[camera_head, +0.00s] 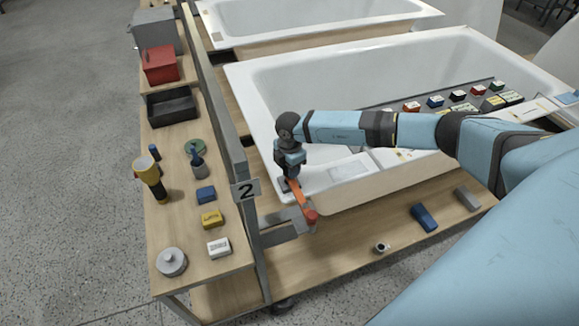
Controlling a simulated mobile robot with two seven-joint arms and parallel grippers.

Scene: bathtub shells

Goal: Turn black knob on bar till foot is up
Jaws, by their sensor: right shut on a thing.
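My right gripper (289,180) reaches in over the near corner of the front bathtub and points down. It is shut at a dark piece at the upper end of an orange bar. This piece appears to be the black knob, mostly hidden by the fingers. The orange bar (299,195) slopes down to a red round end (311,216), beside the grey metal bracket (283,228) on the frame. I cannot make out clearly which part is the foot, or how high it stands. My left gripper is not in view.
The white bathtub (255,95) stands behind the gripper, with a row of coloured blocks on it. The left bench holds a yellow-topped tool (148,172), a red box (160,65) and small blocks.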

